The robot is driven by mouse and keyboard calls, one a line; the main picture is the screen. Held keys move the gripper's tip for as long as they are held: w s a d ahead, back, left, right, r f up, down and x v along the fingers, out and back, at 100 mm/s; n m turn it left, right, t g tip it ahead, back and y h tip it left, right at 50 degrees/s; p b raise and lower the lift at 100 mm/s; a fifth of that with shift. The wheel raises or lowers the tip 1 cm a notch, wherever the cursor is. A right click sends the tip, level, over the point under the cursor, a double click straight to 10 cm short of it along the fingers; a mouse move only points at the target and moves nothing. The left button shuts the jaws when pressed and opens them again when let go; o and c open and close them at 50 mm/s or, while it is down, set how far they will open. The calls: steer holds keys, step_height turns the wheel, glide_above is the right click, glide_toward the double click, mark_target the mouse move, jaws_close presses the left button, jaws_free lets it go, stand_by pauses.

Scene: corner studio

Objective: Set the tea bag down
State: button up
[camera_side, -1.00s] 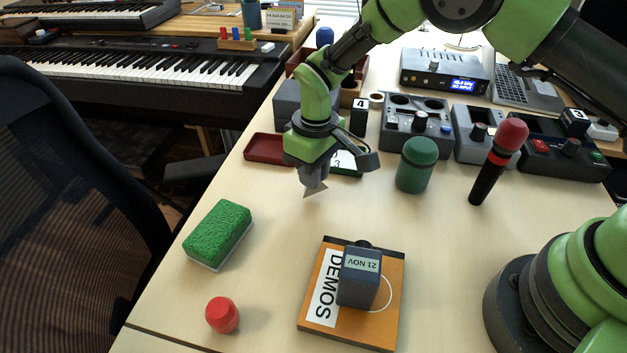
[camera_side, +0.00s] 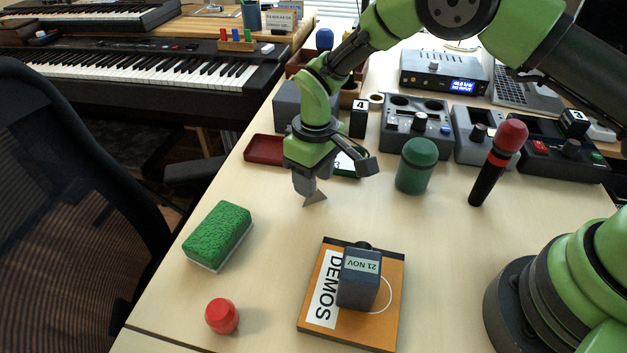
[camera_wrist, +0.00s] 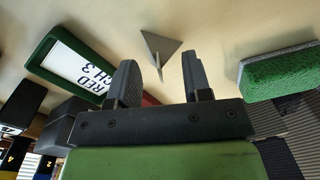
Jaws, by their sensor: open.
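The tea bag (camera_side: 316,199) is a small grey-beige pyramid on the open table, left of the green-lidded jar. It also shows in the wrist view (camera_wrist: 162,46), with its pointed end toward the gap between the fingers. My gripper (camera_side: 304,188) points down right at the tea bag. In the wrist view its two fingers (camera_wrist: 160,62) stand apart, one on each side of the tea bag's narrow end, with gaps visible. The tea bag appears to rest on the table, though its underside is hard to see.
A green sponge (camera_side: 218,234), a red knob-like piece (camera_side: 222,316) and an orange DEMOS box (camera_side: 391,322) with a dark block (camera_side: 356,290) lie nearer. A dark red tray (camera_side: 262,149), a green-framed label (camera_wrist: 75,66) and the green jar (camera_side: 416,168) stand near my gripper. Table between is clear.

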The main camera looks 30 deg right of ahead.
steer(key=s+d+r+m+t, duration=0.1)
steer(key=d+r, duration=0.1)
steer(key=r, duration=0.7)
steer(key=s+d+r+m+t, duration=0.1)
steer(key=d+r, duration=0.1)
steer(key=r, duration=0.8)
steer(key=s+d+r+m+t+y, duration=0.1)
steer(key=s+d+r+m+t, duration=0.2)
steer(key=s+r, duration=0.5)
steer(key=s+d+m+t, duration=0.1)
steer(key=s+d, duration=0.1)
steer(key=s, duration=0.4)
steer(key=s+d+r+m+t, duration=0.1)
steer(key=s+d+m, duration=0.1)
steer(key=s, duration=0.5)
steer(key=shift+d+m, duration=0.25)
steer(key=shift+m, duration=0.05)
